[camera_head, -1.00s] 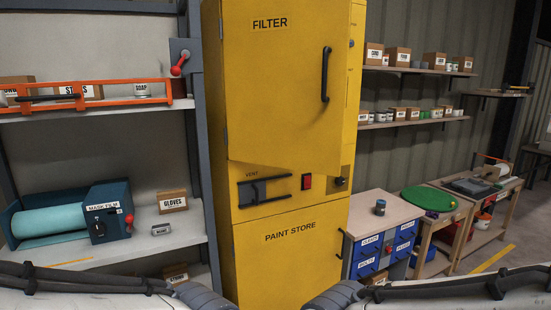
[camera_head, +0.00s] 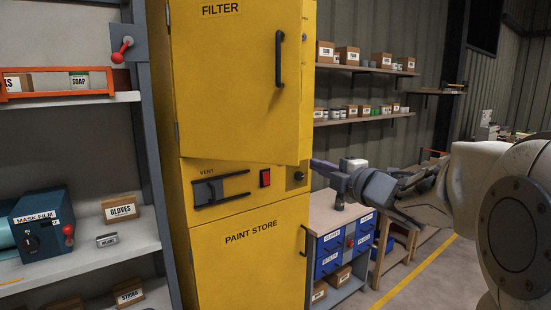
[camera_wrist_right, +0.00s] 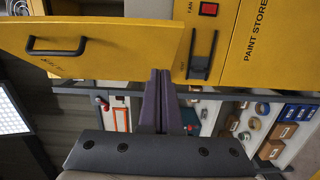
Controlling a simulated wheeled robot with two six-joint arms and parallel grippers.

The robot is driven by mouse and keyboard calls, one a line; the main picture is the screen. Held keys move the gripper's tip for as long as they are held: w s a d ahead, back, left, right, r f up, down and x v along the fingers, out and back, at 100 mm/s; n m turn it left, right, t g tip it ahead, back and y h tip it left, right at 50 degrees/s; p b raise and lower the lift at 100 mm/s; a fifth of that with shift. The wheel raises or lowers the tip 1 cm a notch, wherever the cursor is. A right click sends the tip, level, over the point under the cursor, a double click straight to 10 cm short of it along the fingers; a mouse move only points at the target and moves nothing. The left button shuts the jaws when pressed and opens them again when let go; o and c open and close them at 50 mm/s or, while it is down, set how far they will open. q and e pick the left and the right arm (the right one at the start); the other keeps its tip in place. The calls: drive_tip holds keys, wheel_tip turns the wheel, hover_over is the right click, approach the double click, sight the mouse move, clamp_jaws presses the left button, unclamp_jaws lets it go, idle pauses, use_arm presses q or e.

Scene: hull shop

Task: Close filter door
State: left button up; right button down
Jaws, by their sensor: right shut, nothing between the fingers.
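The yellow filter door (camera_head: 235,85) is the upper door of a tall yellow cabinet. It stands ajar, hinged on its left, with its free right edge out from the frame. Its black handle (camera_head: 280,60) is near that edge. In the right wrist view the door (camera_wrist_right: 110,50) and handle (camera_wrist_right: 57,46) show sideways. My right gripper (camera_head: 316,164) is shut and empty, near the door's lower right corner. In the right wrist view its closed fingers (camera_wrist_right: 159,75) point at the door's lower edge; I cannot tell whether they touch it. My left gripper is out of view.
Below the door are a vent slider (camera_head: 210,191), a red switch (camera_head: 265,178) and the paint store door (camera_head: 255,245). A grey shelf (camera_head: 90,250) with boxes stands left. A bench with blue drawers (camera_head: 330,250) is below my right gripper. Floor (camera_head: 420,285) is free at right.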

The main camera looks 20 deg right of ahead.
drive_tip(key=p, duration=0.3)
approach(290, 148)
drive_tip(key=w+a, duration=0.2)
drive_tip(key=a, duration=0.2)
drive_tip(key=shift+w+d+p, duration=0.85)
drive_tip(key=shift+w+p, duration=0.05)
drive_tip(key=shift+w, duration=0.2)
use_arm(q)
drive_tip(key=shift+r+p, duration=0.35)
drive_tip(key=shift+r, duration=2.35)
use_arm(e)
drive_tip(key=shift+w+d+f+n, duration=0.15)
drive_tip(key=shift+w+d+n, duration=0.25)
drive_tip(key=shift+w, duration=0.3)
